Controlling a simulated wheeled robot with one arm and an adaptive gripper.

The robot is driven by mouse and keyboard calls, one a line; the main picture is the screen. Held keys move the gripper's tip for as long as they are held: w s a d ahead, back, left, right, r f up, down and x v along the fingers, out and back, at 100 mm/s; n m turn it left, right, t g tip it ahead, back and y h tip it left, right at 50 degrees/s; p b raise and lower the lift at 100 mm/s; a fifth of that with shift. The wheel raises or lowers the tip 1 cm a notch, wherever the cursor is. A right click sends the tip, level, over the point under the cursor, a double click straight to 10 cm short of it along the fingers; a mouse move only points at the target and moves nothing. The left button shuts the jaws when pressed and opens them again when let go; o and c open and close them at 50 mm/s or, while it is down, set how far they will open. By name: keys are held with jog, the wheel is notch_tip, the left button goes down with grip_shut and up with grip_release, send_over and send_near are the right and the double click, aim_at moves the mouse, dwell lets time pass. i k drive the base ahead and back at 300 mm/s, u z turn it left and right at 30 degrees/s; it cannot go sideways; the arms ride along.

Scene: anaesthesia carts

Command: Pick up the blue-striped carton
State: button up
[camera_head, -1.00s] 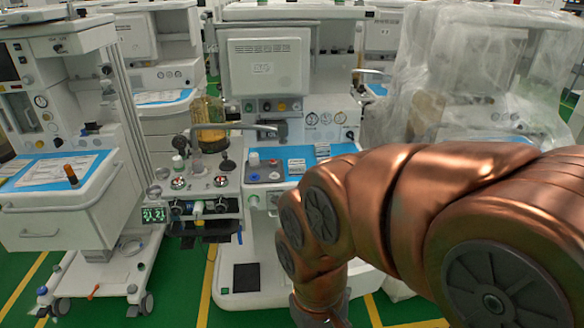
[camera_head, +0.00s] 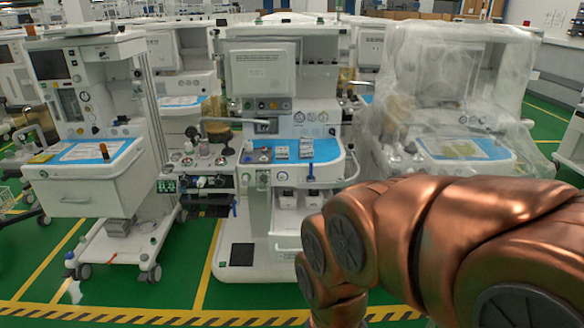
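Two small pale boxes with bluish-grey markings, one on the left (camera_head: 281,151) and one on the right (camera_head: 306,148), stand side by side on the blue top of the middle cart (camera_head: 262,187). They are too small for me to tell whether either is the blue-striped carton. My copper-coloured arm reaches in from the lower right, in front of the cart's right side. It runs out of the picture at the bottom. My gripper is out of view, so whether it holds anything is hidden.
A white cart (camera_head: 90,186) with a drawer stands at the left. A plastic-wrapped machine (camera_head: 455,95) stands at the right. A blue upright item (camera_head: 311,172) shows at the middle cart's front edge. Green floor with a yellow-black striped line (camera_head: 130,314) lies clear in front.

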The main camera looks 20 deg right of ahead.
aim_at(282, 153)
jog(key=u, duration=1.15)
jog(key=i, duration=1.5)
jog(key=z, duration=1.05)
jog(key=i, duration=0.35)
jog(key=z, duration=0.2)
